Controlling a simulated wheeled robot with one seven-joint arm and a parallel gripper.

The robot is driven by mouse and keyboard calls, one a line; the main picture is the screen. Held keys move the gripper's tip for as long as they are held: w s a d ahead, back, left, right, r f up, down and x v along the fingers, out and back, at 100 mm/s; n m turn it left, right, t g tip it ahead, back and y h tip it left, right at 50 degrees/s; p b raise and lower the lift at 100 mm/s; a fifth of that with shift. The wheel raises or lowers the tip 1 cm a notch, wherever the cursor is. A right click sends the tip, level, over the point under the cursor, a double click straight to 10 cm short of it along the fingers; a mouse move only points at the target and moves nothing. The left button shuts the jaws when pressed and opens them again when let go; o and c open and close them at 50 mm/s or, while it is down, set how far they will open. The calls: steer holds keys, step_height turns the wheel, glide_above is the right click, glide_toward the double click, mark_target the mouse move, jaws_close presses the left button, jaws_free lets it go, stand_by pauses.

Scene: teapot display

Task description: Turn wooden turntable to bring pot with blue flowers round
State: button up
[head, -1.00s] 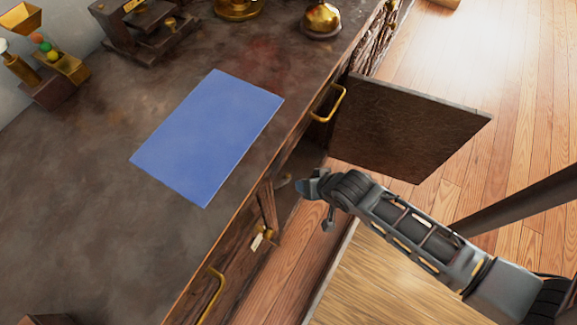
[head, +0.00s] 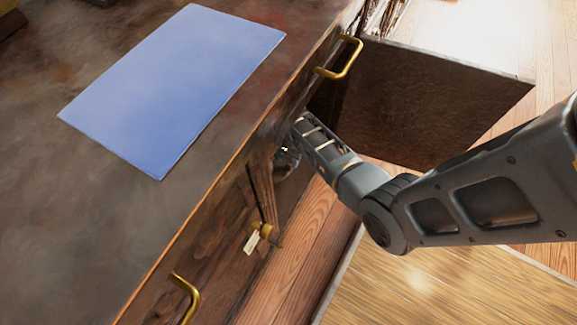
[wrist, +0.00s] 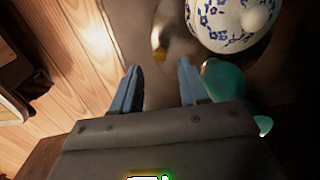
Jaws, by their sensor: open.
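The pot with blue flowers (wrist: 230,22), white with a rounded knob, shows at the upper right of the wrist view, cut off by the frame. My gripper (wrist: 159,70) is open, its two blue-grey fingers apart and nothing clearly gripped between them. The pot is beyond and to the right of the right finger. A teal rounded object (wrist: 224,88) lies close beside that finger, partly hidden by my gripper. A dim brown surface shows under the pot; I cannot tell whether it is the turntable. In the head view my arm reaches into the open cabinet, where my gripper is mostly hidden.
A brownish shape with a golden tip (wrist: 158,50) is just beyond the fingers. The counter (head: 60,190) with a blue sheet (head: 175,85) is above the cabinet.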

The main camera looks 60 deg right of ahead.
mark_target(289, 166)
steer(key=shift+f+b, duration=1.05)
steer(key=shift+f, duration=1.25)
jaws_close()
